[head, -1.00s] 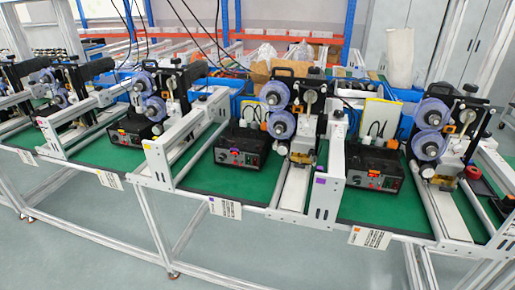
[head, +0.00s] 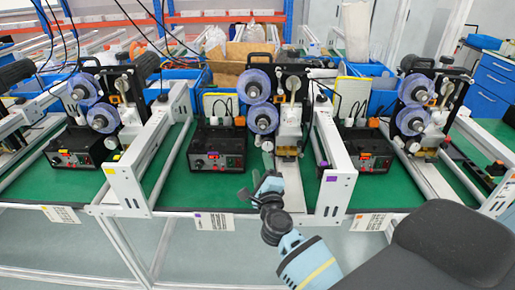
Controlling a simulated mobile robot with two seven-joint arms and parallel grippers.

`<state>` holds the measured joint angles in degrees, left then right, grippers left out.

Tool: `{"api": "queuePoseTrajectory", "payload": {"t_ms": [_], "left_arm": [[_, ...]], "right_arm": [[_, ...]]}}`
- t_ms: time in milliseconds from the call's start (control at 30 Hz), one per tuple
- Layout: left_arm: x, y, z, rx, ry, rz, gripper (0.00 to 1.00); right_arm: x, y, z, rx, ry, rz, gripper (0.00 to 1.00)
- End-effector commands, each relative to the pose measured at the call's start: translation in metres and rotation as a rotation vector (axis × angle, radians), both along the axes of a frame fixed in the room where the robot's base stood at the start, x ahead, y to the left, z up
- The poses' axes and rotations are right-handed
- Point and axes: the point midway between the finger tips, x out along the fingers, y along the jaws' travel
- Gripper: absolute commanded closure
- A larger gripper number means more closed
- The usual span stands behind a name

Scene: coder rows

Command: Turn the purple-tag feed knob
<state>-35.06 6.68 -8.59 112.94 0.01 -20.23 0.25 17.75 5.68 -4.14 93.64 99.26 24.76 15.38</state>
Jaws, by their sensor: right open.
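The purple-marked station is in the middle of the head view. Its label card (head: 214,221) with a purple mark hangs on the table's front edge. Its black control box (head: 217,142) stands on the green mat, with a small dark round knob (head: 199,164) low on the left of its front face. My right gripper (head: 262,182) is in front and to the right of this box, near the mat's front edge. It is open and empty, apart from the knob. My left gripper is not in view.
Two blue-purple film reels (head: 254,86) and a coder head stand right of the box. A white frame plate (head: 335,192) with a purple tag is right of my gripper. Similar stations stand on both sides. Bare green mat (head: 200,192) lies before the box.

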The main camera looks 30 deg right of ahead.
Motion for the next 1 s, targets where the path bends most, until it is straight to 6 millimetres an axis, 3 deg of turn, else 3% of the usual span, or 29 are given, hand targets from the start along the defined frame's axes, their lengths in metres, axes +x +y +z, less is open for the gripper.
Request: {"api": "queuePoseTrajectory", "payload": {"t_ms": [100, 267, 567, 1000], "left_arm": [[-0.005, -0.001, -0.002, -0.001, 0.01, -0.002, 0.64], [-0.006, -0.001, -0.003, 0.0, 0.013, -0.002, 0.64], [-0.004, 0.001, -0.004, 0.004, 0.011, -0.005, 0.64], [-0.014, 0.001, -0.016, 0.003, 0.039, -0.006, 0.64]], "right_arm": [[0.011, -0.022, -0.005, 0.136, 0.008, -0.103, 0.4], [0.016, -0.035, -0.013, 0.23, 0.022, -0.174, 0.4], [0.021, -0.04, -0.014, 0.239, 0.023, -0.182, 0.4], [0.071, -0.07, -0.016, 0.236, 0.027, -0.18, 0.4]]}}
